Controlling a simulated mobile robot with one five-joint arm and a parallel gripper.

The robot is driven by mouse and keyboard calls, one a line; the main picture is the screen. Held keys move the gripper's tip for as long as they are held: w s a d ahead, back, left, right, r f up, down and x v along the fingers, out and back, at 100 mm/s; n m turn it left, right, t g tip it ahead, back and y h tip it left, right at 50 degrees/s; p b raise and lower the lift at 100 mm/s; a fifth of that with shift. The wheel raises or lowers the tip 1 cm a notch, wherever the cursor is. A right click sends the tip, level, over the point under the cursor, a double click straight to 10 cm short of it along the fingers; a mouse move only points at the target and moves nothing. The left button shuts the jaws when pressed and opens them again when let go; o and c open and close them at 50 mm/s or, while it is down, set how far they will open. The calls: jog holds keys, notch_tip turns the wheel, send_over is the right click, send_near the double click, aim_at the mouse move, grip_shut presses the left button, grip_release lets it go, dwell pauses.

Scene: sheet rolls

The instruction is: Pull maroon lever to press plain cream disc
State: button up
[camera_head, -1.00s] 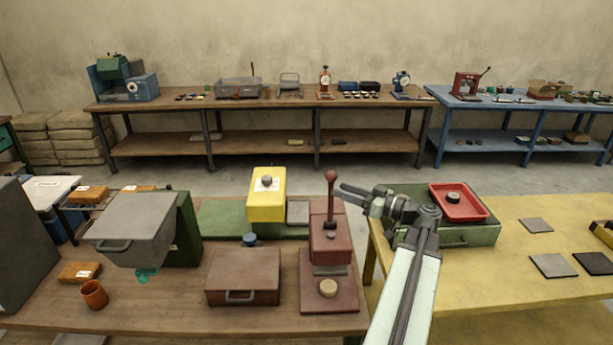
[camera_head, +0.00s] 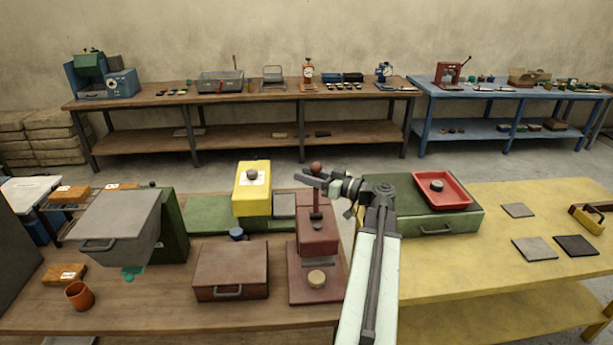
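The maroon press (camera_head: 317,238) stands at the right end of the near brown bench. Its upright maroon lever (camera_head: 316,204) ends in a round red-brown knob (camera_head: 316,167). The plain cream disc (camera_head: 317,278) lies on the press's base plate, below the press head. My gripper (camera_head: 308,181) reaches in from the right, at the lever just below the knob. Its fingers look parted and overlap the lever in the picture; I cannot tell whether they touch it.
A yellow machine (camera_head: 252,199) and a maroon case (camera_head: 232,270) stand left of the press. A green case (camera_head: 410,216) with a red tray (camera_head: 459,202) sits on the yellow table (camera_head: 455,272) to the right. Floor shows behind the benches.

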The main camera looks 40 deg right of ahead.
grip_shut()
dwell(1.4)
